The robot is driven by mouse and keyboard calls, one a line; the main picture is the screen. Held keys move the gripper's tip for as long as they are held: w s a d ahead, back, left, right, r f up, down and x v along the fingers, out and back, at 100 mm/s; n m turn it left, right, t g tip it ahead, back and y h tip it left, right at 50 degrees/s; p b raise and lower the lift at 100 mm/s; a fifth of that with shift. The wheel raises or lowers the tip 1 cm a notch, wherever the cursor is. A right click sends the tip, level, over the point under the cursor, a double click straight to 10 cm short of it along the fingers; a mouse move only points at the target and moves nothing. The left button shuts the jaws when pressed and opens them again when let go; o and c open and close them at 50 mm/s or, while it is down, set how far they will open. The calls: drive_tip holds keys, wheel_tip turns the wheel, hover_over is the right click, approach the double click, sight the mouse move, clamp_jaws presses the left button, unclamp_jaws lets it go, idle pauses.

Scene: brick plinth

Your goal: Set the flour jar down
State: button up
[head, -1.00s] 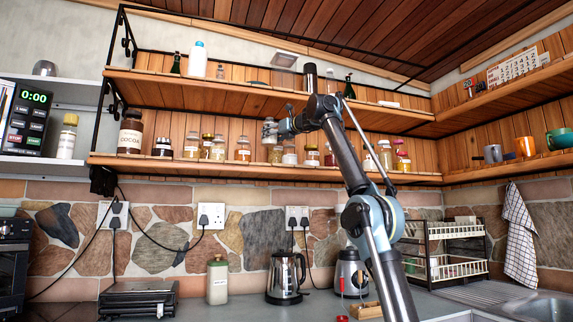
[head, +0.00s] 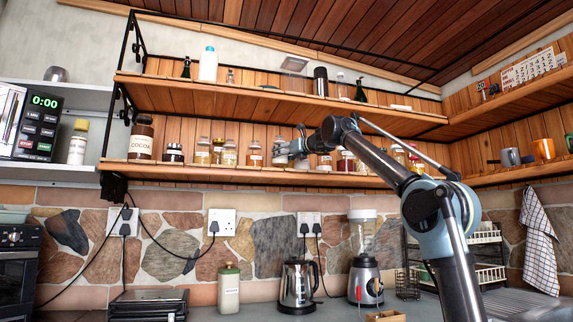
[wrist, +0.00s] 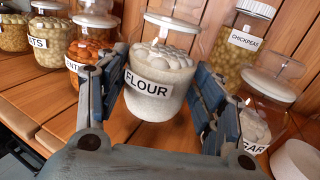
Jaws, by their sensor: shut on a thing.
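The flour jar (wrist: 158,88) is a clear glass jar of white contents with a FLOUR label, in the middle of the wrist view. My gripper (wrist: 160,78) is shut on it, one blue-grey finger on each side. In the head view my gripper (head: 291,148) is at the lower wooden shelf (head: 230,172), among the row of jars. I cannot tell whether the flour jar's base touches the shelf boards; the fingers and palm hide part of it.
In the wrist view a chickpeas jar (wrist: 242,45) stands behind right and a sugar jar (wrist: 265,118) close at right. A jar of orange contents (wrist: 88,48) is close at left. The upper shelf (head: 270,103) is above my gripper.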

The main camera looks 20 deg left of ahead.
drive_tip(key=shift+f, duration=1.3)
drive_tip(key=o, duration=1.6)
drive_tip(key=v, duration=1.2)
